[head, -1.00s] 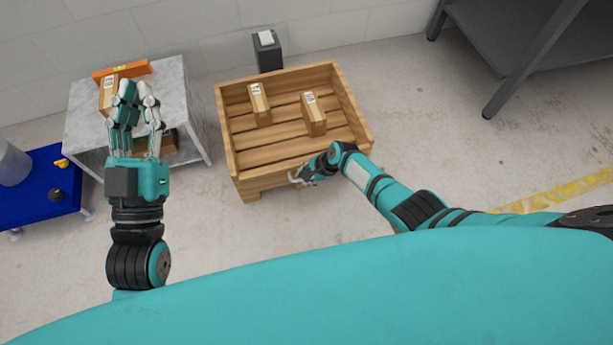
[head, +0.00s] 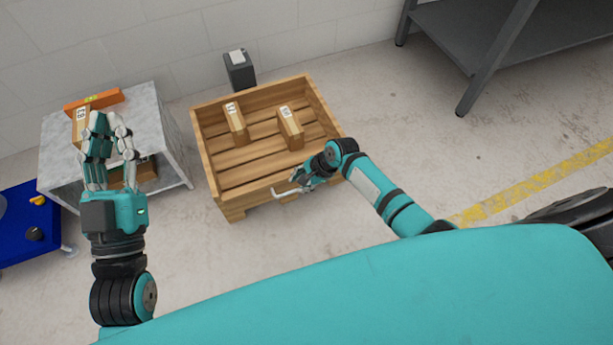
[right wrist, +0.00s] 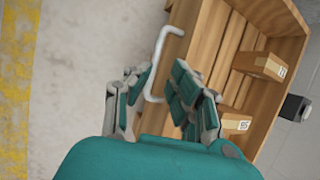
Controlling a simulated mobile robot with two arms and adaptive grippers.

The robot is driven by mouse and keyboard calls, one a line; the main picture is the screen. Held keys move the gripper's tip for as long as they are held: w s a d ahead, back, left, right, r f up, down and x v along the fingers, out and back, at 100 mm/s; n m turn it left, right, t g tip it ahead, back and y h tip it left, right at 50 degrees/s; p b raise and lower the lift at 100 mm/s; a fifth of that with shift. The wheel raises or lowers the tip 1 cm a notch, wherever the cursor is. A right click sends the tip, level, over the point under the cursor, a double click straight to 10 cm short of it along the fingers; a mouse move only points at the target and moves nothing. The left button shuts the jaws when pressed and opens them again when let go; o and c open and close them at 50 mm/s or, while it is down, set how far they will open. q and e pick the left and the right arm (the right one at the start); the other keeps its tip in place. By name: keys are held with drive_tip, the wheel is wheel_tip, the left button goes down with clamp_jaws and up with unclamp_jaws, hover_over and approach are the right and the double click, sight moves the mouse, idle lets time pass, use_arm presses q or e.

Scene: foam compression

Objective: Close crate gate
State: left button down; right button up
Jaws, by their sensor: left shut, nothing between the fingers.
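The wooden crate (head: 204,155) stands on the floor in the middle of the head view. A pale bent metal handle (head: 284,192) is at its near side, and it also shows in the right wrist view (right wrist: 160,50). My right gripper (head: 303,182) is by the handle at the near side. In the right wrist view its fingers (right wrist: 163,80) are apart, with the handle's lower end between them; contact cannot be told. The arm hides part of the crate's near right corner, and how far the gate is swung is unclear. My left gripper (head: 108,120) is shut and empty, left of the crate.
Two cardboard boxes, left (head: 237,125) and right (head: 291,130), lie in the crate. A grey table (head: 155,105) is at left, a dark bin (head: 239,75) behind the crate and a dark metal shelf (head: 490,55) at upper right. The floor (head: 410,140) right of the crate is clear.

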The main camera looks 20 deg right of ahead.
drive_tip(key=v, duration=0.3)
drive_tip(key=shift+d+r, duration=0.1)
drive_tip(key=shift+r, duration=0.1)
idle(0.4)
